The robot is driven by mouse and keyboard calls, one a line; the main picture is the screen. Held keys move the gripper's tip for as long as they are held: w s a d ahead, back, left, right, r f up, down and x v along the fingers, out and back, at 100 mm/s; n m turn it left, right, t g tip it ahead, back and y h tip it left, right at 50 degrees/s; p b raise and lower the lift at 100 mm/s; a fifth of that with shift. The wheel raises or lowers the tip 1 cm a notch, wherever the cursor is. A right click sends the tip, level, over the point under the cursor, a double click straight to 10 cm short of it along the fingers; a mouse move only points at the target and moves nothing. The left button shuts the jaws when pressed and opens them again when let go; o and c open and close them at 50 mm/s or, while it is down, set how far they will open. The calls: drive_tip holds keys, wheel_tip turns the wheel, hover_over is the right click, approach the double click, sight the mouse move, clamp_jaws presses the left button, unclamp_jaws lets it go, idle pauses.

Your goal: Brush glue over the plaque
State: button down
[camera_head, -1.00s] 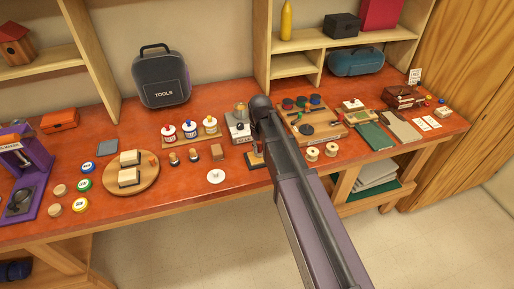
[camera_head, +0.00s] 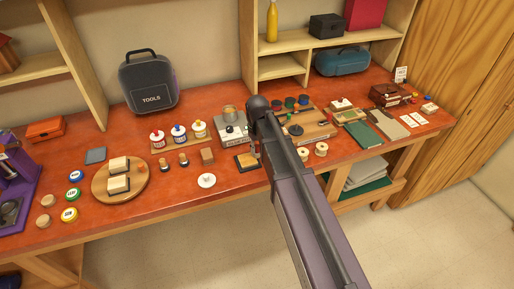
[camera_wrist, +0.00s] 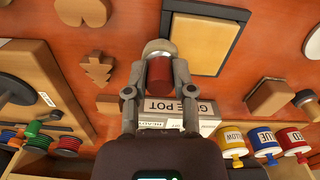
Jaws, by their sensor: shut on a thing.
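The plaque (camera_wrist: 208,42), a cream rectangle in a dark frame, lies flat at the top of the wrist view. In the head view the plaque (camera_head: 247,161) lies near the bench front, partly behind my arm. My gripper (camera_wrist: 160,82) is shut on a brush (camera_wrist: 159,68) with a red body and a pale rounded end. The brush end shows just left of the plaque; I cannot tell whether it touches anything.
Yellow, blue and red bottles (camera_wrist: 264,142) stand near the glue pot stand. A wooden tree shape (camera_wrist: 97,68) and a board with a dark disc (camera_wrist: 30,85) lie to the left. A round board (camera_head: 102,186) with blocks is farther left on the bench.

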drive_tip(key=shift+a, duration=0.15)
drive_tip(key=shift+s+a+r, duration=0.1)
drive_tip(key=shift+s+a, duration=0.2)
drive_tip(key=shift+a, duration=0.6)
drive_tip(key=shift+s+a, duration=0.25)
drive_tip(key=shift+a, duration=0.65)
drive_tip(key=shift+a, duration=0.1)
drive_tip(key=shift+s+a, duration=0.3)
drive_tip(key=shift+a, duration=0.65)
drive_tip(key=shift+s+a, duration=0.25)
drive_tip(key=shift+a, duration=0.65)
drive_tip(key=shift+r+p, duration=2.95)
drive_tip(key=shift+p, duration=0.1)
